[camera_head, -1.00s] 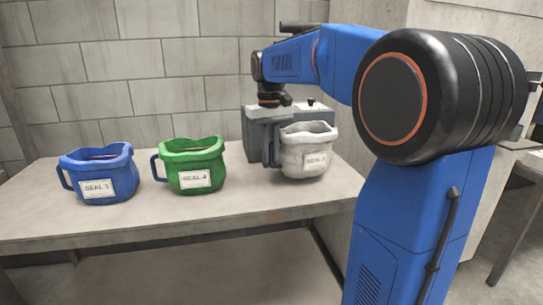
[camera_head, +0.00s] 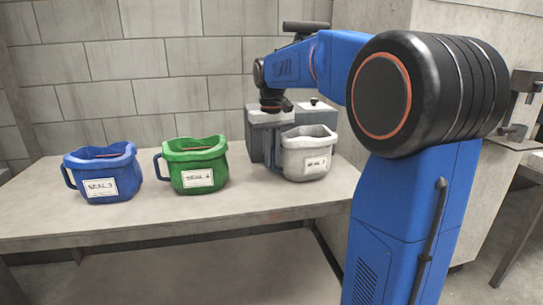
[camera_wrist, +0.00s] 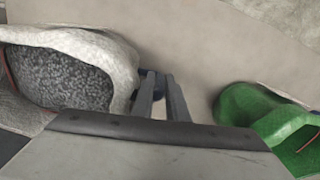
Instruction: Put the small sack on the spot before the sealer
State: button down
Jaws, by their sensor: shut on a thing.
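The small sack may be the pale grey-white one (camera_head: 306,158), which has a white label too small to read. It stands close in front of a grey box-shaped machine (camera_head: 255,135) with a black knob on top, perhaps the sealer. In the wrist view the sack (camera_wrist: 118,62) is open-topped and filled with dark grey grains. My gripper (camera_wrist: 163,92) is shut on its handle at the side. The sack looks nearly upright; I cannot tell whether its base touches the table. No marked spot is visible.
A green sack (camera_head: 196,165) labelled SEAL 4 and a blue sack (camera_head: 102,172) labelled SEAL 3 stand on the table (camera_head: 250,215) to the left. The table's front strip is clear. A wall is behind. Metal equipment (camera_head: 522,100) stands at far right.

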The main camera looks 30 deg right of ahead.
jog(key=c, duration=1.7)
grip_release()
jog(key=shift+o, duration=0.2)
